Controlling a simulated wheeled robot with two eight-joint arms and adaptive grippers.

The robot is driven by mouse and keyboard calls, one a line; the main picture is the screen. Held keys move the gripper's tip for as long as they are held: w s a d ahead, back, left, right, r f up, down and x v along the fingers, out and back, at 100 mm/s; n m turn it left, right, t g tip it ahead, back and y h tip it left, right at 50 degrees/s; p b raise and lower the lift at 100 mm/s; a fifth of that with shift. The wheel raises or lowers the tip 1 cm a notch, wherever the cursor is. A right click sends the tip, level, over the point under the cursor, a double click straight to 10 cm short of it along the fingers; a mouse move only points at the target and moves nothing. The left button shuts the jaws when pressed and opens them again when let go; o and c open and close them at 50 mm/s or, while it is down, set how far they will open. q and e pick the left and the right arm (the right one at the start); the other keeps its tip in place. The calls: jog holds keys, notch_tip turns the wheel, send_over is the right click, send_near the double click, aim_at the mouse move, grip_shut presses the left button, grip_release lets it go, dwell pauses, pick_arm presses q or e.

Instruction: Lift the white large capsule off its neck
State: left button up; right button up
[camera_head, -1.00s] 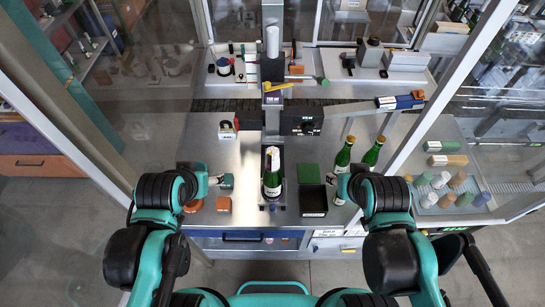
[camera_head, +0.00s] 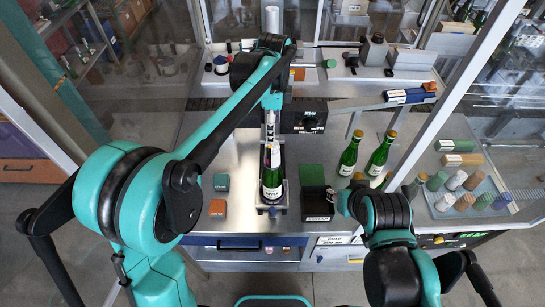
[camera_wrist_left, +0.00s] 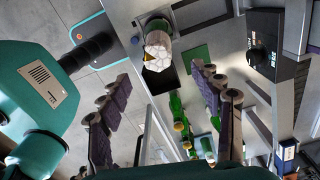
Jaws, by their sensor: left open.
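The white large capsule (camera_head: 272,155) sits on the neck of the upright green bottle (camera_head: 271,182) at the middle of the bench. In the left wrist view the capsule (camera_wrist_left: 158,48) shows as a white, faceted cap near the top, beyond the fingertips. My left gripper (camera_head: 270,128) is above the bottle in the head view, partly hidden by its own arm. In the left wrist view its fingers (camera_wrist_left: 160,78) are wide apart, with nothing held. My right gripper (camera_head: 336,203) is low at the right of the bench, mostly hidden behind its wrist.
A green pad (camera_head: 312,176) and black bin (camera_head: 318,206) lie right of the bottle. Green bottles (camera_head: 350,155) stand at the right. A tray of capsules (camera_head: 478,200) is further right. A black box (camera_head: 303,118) stands behind.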

aim_at(272, 154)
pick_arm(q)
jog(key=f, duration=0.4)
jog(key=f+p, duration=0.1)
jog(key=f, duration=0.2)
jog(key=shift+s+a+f, duration=0.15)
jog(key=shift+a+f, duration=0.05)
jog(key=shift+f, duration=0.2)
jog(key=c, duration=0.8)
